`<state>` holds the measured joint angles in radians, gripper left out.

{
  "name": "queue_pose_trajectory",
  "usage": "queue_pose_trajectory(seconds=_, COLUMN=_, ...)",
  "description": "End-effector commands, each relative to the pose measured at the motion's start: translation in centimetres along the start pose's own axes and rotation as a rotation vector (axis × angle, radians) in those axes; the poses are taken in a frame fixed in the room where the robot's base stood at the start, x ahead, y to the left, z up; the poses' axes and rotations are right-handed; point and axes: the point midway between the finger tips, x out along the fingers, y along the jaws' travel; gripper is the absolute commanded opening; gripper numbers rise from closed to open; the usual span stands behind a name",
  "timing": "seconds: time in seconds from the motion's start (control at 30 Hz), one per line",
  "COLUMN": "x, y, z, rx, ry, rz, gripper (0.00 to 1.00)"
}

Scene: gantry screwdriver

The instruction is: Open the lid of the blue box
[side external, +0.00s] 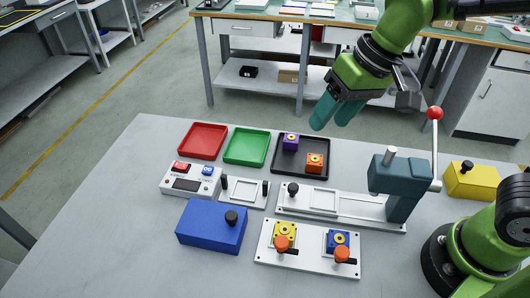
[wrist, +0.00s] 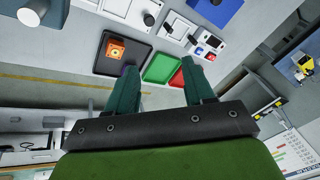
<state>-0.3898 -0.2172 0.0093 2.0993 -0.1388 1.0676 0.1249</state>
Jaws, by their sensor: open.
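The blue box (side external: 209,228) sits at the front left of the grey table. Its blue lid is closed, with a black knob (side external: 231,217) on top near the right end. Part of the blue box also shows at the top edge of the wrist view (wrist: 215,10). My gripper (side external: 334,115) hangs above the far side of the table, above and behind the black tray, well away from the box. In the wrist view my gripper (wrist: 160,82) has its two green fingers apart with nothing between them.
Red (side external: 203,141), green (side external: 246,147) and black (side external: 300,167) trays lie behind the box. A button panel (side external: 190,180) stands just behind it. A press with a red-knobbed lever (side external: 400,185) rises at right. A fixture plate (side external: 307,248) lies right of the box. A yellow box (side external: 471,182) sits far right.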

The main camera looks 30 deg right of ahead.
Motion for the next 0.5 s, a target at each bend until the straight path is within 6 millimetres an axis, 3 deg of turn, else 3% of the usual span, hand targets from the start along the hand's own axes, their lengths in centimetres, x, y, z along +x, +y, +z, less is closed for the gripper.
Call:
queue_pose_trajectory(seconds=0.03, x=1.2, y=-2.5, z=-0.5, rx=-0.016, ry=-0.052, rz=0.018, gripper=0.52)
queue_pose_trajectory(seconds=0.3, x=6.6, y=-14.3, z=-0.7, rx=0.082, ry=-0.21, rz=0.183, gripper=0.52)
queue_pose_trajectory(seconds=0.4, x=7.8, y=-17.4, z=-0.4, rx=0.177, ry=-0.217, rz=0.248, gripper=0.52)
queue_pose_trajectory(seconds=0.5, x=7.5, y=-18.8, z=-0.9, rx=0.297, ry=-0.201, rz=0.287, gripper=0.52)
